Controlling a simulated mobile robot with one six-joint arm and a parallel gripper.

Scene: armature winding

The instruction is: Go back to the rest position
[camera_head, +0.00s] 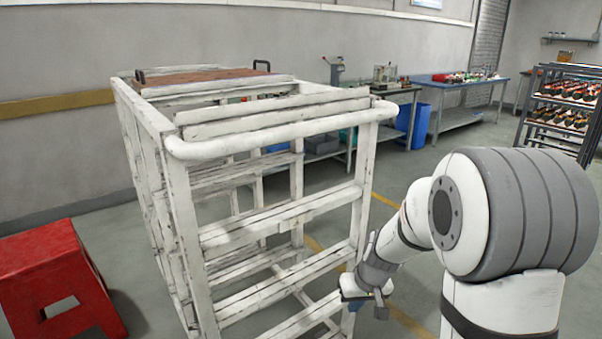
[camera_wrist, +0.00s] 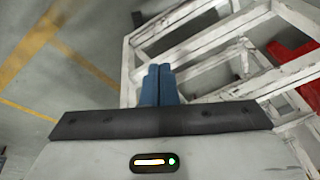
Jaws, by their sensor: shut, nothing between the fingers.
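My gripper (camera_wrist: 158,68) shows in the wrist view as two blue fingers pressed together with nothing between them. In the head view my gripper (camera_head: 350,300) hangs low at the right front of the white rack, close to its right front post. I cannot tell from this view whether it touches the post. My arm folds down from the right side of the head view. The white rack (camera_head: 280,225) is worn and has several slatted levels. It also shows behind the fingers in the wrist view (camera_wrist: 205,45).
A brown board with black handles (camera_head: 205,75) lies on top of the rack. A red stool (camera_head: 58,275) stands at the left. Workbenches (camera_head: 465,85) with a blue bin (camera_head: 413,125) line the back wall. A shelf of parts (camera_head: 560,110) stands at the right. Some floor is clear behind the arm.

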